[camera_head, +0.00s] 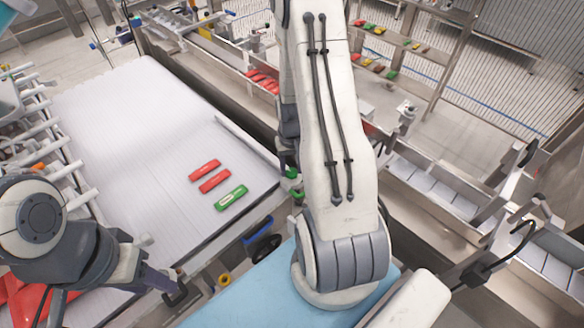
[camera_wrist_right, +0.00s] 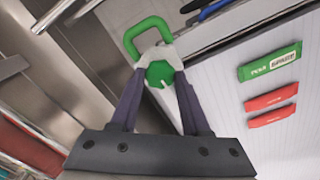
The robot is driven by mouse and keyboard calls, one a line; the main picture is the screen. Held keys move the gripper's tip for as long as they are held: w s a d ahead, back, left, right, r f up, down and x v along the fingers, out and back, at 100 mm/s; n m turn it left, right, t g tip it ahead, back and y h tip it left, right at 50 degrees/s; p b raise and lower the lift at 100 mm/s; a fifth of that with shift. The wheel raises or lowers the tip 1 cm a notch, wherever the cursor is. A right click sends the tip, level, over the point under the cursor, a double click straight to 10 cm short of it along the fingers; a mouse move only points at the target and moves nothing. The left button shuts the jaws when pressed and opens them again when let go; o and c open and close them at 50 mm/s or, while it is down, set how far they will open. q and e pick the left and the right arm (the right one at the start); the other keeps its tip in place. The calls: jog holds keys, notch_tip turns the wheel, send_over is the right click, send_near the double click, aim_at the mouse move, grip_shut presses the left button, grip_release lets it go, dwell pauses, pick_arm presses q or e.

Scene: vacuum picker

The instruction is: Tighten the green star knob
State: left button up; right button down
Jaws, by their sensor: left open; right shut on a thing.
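The green star knob (camera_wrist_right: 160,74) shows in the right wrist view as a green faceted cap with a pale line on it. It sits between the two dark fingers of my right gripper (camera_wrist_right: 160,84), which is shut on it. A green loop handle (camera_wrist_right: 152,30) stands just beyond the knob. In the head view my right arm hides most of this spot; only a bit of green (camera_head: 292,173) shows beside the arm. My left gripper (camera_head: 178,292) is open at the lower left, away from the knob.
A white conveyor belt (camera_head: 120,130) carries two red packs (camera_head: 205,170) and a green pack (camera_head: 231,197), close to my right arm. Metal rails and bins (camera_head: 430,185) stand to the right. A blue surface (camera_head: 260,295) lies at the front.

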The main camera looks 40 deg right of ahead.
aim_at(292, 172)
jog(key=shift+m, duration=0.6)
jog(key=shift+c, duration=1.9)
grip_release()
notch_tip(292, 172, up, 10)
jog(key=b, duration=0.2)
jog(key=shift+r, duration=0.25)
